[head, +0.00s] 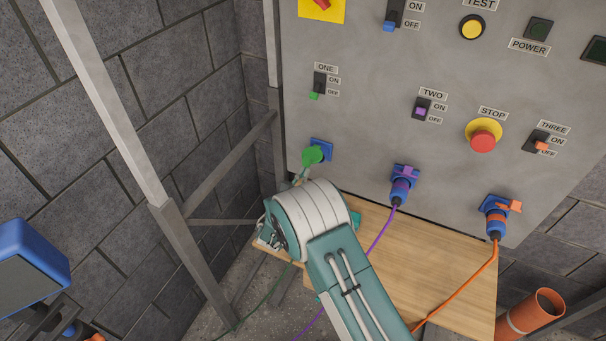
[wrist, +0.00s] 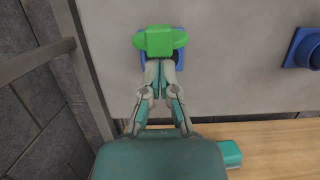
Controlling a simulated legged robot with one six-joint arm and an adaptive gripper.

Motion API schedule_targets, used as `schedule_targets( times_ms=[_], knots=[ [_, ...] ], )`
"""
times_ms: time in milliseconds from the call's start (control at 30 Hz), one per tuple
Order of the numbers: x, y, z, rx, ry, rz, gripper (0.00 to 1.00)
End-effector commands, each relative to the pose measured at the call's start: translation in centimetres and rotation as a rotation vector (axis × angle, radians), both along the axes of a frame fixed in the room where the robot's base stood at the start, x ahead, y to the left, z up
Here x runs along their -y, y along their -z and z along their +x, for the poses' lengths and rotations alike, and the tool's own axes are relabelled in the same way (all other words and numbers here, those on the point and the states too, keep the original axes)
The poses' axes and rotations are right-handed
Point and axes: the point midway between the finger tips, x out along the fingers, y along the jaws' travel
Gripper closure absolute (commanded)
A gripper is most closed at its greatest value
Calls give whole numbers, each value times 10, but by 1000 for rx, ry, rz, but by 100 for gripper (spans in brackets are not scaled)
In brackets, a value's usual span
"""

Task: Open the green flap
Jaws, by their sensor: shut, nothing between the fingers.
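The green flap (head: 313,155) is on a blue socket (head: 322,146) low on the left side of the grey panel. In the wrist view the flap (wrist: 155,40) is at the top centre, in front of its blue socket (wrist: 146,60). My gripper (wrist: 161,68) is shut and empty, with its tips directly below the flap, at or very near its lower edge. I cannot tell whether they touch. In the head view my wrist hides most of the gripper (head: 301,177). How far the flap is raised is unclear.
A wooden shelf (head: 450,270) lies below. Grey metal posts (head: 110,110) stand left. Switches and a red stop button (head: 482,141) are above.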

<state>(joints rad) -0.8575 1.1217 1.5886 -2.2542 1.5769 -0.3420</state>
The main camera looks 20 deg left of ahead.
Motion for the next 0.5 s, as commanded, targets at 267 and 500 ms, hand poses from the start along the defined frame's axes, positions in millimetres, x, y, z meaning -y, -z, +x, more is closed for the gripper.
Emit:
schedule_targets(
  times_ms=[267, 500],
  knots=[
    [0, -6, -1, -48, 0, 5, 100],
    [0, -12, -2, -104, 1, 10, 100]
  ],
)
